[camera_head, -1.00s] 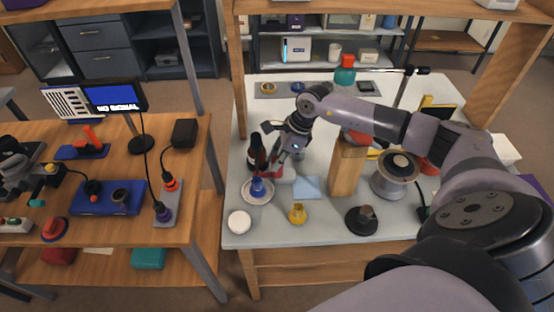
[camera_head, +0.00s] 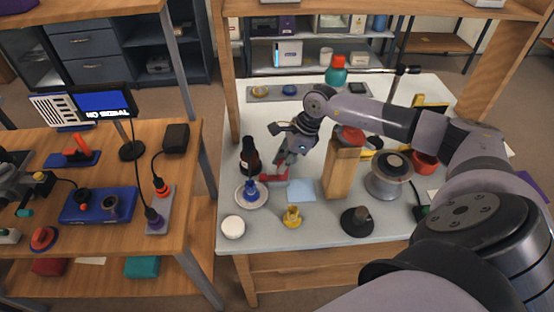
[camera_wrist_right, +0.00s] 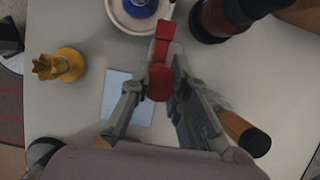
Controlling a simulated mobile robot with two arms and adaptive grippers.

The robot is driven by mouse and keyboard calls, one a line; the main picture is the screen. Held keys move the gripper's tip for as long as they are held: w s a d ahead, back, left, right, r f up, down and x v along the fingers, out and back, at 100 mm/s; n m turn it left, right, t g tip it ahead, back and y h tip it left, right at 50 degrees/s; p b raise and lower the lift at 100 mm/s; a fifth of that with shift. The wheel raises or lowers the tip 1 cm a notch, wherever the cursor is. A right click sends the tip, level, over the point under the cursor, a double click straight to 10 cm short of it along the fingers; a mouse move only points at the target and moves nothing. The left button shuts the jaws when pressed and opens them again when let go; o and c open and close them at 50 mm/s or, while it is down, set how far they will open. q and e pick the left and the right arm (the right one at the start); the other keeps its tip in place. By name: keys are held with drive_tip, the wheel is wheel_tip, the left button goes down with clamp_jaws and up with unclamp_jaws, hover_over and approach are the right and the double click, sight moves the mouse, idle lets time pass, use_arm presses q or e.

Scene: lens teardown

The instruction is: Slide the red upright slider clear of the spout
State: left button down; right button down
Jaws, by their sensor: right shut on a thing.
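My right gripper (camera_wrist_right: 157,90) is shut on the red upright slider (camera_wrist_right: 162,72), which stands out between the fingertips in the wrist view. In the head view the right gripper (camera_head: 279,169) is low over the pale table, just right of a white saucer (camera_head: 240,199) with a blue piece (camera_head: 251,188) on it. Red parts of the slider (camera_head: 268,178) show near the fingertips. In the wrist view its far end is close to the saucer's rim. I cannot make out the spout for certain. My left gripper is not in view.
A dark bottle (camera_head: 250,158) stands behind the saucer. A light blue sheet (camera_head: 301,190), a yellow piece (camera_head: 292,216) and a white round lid (camera_head: 232,227) lie in front. A wooden block (camera_head: 340,172) stands to the right. The table behind the gripper has some free room.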

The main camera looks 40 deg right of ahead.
drive_tip(key=c, duration=1.5)
unclamp_jaws()
drive_tip(key=shift+w+a, duration=0.1)
drive_tip(key=v, duration=1.2)
